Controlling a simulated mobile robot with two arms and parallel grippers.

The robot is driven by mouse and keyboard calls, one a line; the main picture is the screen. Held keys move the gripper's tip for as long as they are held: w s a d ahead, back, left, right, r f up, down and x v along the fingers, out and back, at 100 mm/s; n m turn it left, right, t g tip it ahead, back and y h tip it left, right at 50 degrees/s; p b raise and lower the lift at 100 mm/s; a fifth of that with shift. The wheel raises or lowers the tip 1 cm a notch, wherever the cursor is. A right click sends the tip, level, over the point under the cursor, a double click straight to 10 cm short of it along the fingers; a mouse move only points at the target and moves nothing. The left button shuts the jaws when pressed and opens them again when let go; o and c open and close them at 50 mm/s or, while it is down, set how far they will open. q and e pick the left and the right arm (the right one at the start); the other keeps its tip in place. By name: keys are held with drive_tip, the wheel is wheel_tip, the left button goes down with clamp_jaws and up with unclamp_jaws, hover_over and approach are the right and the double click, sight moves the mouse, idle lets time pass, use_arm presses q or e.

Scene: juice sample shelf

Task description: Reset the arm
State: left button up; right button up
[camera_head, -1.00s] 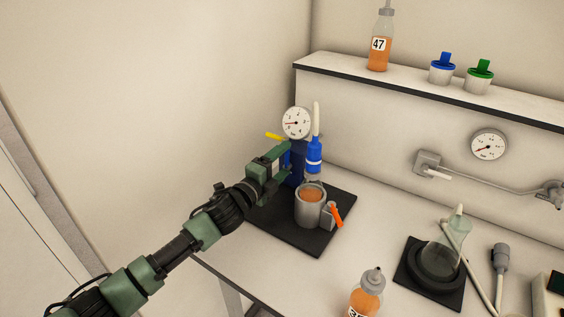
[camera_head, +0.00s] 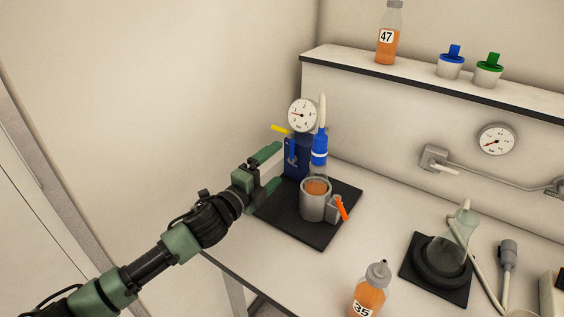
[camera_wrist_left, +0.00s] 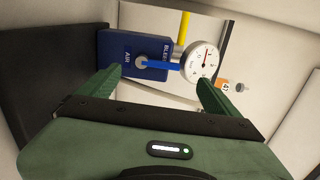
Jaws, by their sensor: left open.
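My left arm comes in from the left of the head view. Its gripper (camera_head: 272,171) is open and empty, just left of the blue valve block (camera_head: 297,157) and apart from it. In the left wrist view the open fingers (camera_wrist_left: 160,90) frame the same block (camera_wrist_left: 118,47), marked AIR and BLEED, with a blue lever (camera_wrist_left: 160,65) lying toward the gauge (camera_wrist_left: 201,62). The gauge also shows in the head view (camera_head: 302,115), with a yellow lever (camera_head: 282,129) beside it. My right gripper is in neither view.
A grey cup of orange juice (camera_head: 315,199) stands on a black mat (camera_head: 322,236). Bottle 35 (camera_head: 369,293) stands at the front. Bottle 47 (camera_head: 388,37) and blue (camera_head: 451,64) and green (camera_head: 488,71) capped jars are on the shelf. A flask (camera_head: 455,240) sits right.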

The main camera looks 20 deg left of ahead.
use_arm(q)
drive_tip(key=shift+s+a, duration=0.2)
drive_tip(key=shift+s, duration=0.45)
